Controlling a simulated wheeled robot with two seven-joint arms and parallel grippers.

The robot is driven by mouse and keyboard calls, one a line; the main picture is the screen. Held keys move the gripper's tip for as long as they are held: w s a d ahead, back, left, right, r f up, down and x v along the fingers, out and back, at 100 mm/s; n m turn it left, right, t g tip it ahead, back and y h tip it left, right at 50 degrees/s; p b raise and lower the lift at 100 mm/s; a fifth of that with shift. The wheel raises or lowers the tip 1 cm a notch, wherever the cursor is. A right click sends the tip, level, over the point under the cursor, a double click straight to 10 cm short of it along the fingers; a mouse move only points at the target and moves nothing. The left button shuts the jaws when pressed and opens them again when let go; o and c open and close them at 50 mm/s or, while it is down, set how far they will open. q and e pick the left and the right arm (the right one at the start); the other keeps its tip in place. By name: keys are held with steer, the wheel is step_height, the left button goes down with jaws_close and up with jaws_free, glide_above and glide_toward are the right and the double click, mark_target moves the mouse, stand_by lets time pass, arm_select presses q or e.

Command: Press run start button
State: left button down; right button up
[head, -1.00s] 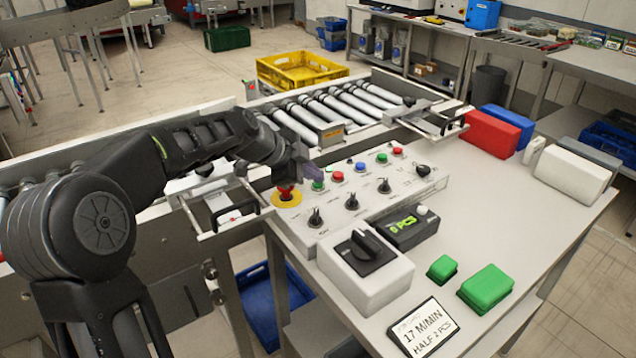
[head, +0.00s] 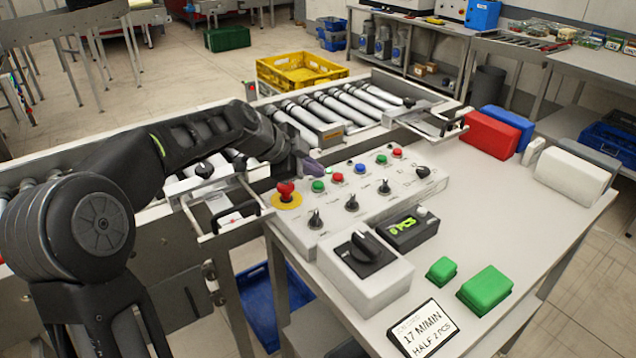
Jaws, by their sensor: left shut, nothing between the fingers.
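The control panel (head: 332,222) is a pale box with several buttons and black knobs on the table. A green button (head: 318,186) sits at its left, beside the red emergency stop (head: 286,191) on a yellow ring. Red (head: 338,178) and blue (head: 361,168) buttons follow to the right, then a second green button (head: 381,158) and another red one (head: 397,152). I cannot read which one is run start. My left gripper (head: 318,168) is shut and empty, just above and behind the left green button, apparently apart from it. My right gripper is not in view.
A black-knob box (head: 366,272), a counter display (head: 404,229), green blocks (head: 486,290) and a sign (head: 421,328) reading 17 M/MIN, HALF 2 PCS stand in front. The roller conveyor (head: 345,108) runs behind, with a yellow crate (head: 300,70) beyond. The table's right middle is clear.

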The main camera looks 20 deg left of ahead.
mark_target(314, 185)
arm_select(q)
steer(key=shift+r+p, duration=1.2)
steer(key=shift+r, duration=1.3)
